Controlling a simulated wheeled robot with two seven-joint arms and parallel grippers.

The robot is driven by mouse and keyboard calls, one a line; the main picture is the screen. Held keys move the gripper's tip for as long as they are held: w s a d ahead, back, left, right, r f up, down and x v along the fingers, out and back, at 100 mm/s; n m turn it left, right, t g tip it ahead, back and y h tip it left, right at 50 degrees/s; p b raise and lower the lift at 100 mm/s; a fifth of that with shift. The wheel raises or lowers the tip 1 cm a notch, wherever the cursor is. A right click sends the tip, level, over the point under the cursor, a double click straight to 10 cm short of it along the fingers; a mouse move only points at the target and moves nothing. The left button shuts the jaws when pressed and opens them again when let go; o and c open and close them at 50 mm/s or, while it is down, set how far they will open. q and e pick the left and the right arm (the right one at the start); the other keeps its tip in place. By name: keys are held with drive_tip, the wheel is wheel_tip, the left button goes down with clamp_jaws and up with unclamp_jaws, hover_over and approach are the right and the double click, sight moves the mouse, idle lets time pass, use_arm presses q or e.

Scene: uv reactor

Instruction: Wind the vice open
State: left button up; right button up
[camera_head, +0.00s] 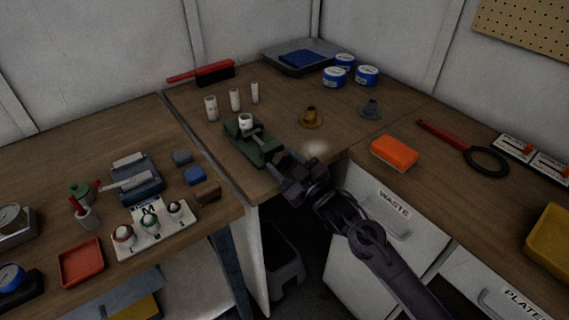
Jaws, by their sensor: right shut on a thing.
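The green vice (248,142) stands on the corner of the wooden bench, near its front edge. A white cylinder (246,121) stands upright at its jaws; I cannot tell whether the jaws touch it. My right gripper (290,178) reaches in from the lower right to the vice's front end, at the bench edge. It is shut on the vice handle, which is mostly hidden by the dark fingers. My left gripper is not in view.
Several white cylinders (235,100) stand behind the vice. A brass funnel-shaped part (310,117) and a grey one (369,109) stand to its right. An orange block (394,153) lies on the right bench. A gap opens between the benches below my arm.

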drive_tip(key=shift+s+n+b, duration=0.1)
drive_tip(key=shift+n+b, duration=0.35)
drive_tip(key=shift+n, duration=1.55)
drive_tip(key=shift+f, duration=0.1)
